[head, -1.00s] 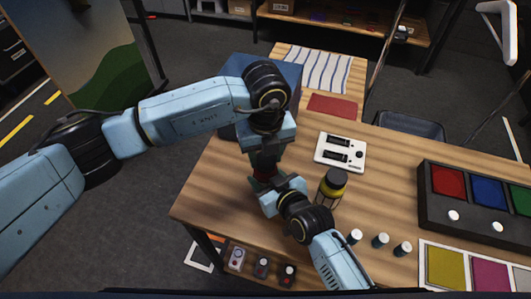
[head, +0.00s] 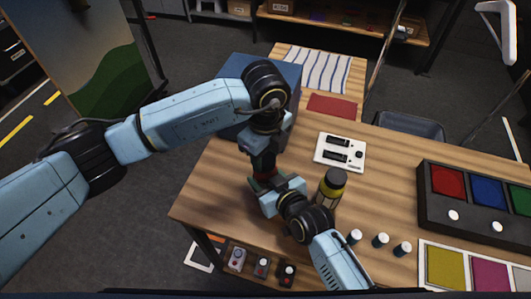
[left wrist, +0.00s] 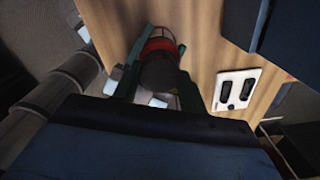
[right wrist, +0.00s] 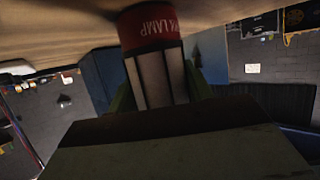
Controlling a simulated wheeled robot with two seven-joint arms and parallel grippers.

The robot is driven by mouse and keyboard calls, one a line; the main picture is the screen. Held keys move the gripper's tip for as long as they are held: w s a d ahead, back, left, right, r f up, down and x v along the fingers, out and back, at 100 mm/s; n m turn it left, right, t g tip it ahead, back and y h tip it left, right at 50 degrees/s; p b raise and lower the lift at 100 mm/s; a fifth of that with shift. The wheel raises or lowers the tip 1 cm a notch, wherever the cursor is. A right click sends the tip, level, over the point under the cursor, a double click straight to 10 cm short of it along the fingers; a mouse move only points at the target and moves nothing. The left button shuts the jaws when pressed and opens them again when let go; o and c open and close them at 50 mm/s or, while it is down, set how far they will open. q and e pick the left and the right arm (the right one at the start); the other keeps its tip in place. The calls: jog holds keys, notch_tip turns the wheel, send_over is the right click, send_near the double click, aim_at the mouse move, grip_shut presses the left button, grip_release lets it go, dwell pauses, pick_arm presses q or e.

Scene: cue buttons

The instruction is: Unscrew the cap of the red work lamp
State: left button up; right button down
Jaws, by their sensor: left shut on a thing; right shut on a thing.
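The red work lamp (right wrist: 150,27) shows in the right wrist view as a lettered red band with a pale, dark-barred body beside it. In the head view only a bit of red (head: 266,177) shows between my grippers. My right gripper (right wrist: 157,85) is shut on the barred body. My left gripper (left wrist: 160,68) is above it, pointing down, shut on the lamp's dark cap (left wrist: 160,76); the red part shows just beyond. In the head view my left gripper (head: 262,168) meets my right gripper (head: 264,188) over the table's front left. The cap's thread is hidden.
A yellow lamp with a dark cap (head: 332,186) stands close right of my right gripper. A white panel (head: 340,152) lies behind it. A blue box (head: 228,68) stands behind my left arm. A button box (head: 470,235) and several white-topped cylinders (head: 380,241) are to the right.

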aim_at(266, 158)
pick_arm(q)
jog(key=shift+r, duration=0.2)
jog(key=shift+r, duration=0.9)
jog(key=shift+r, duration=2)
pick_arm(e)
jog(key=c, duration=0.5)
grip_release()
jog(key=shift+s+d, duration=0.1)
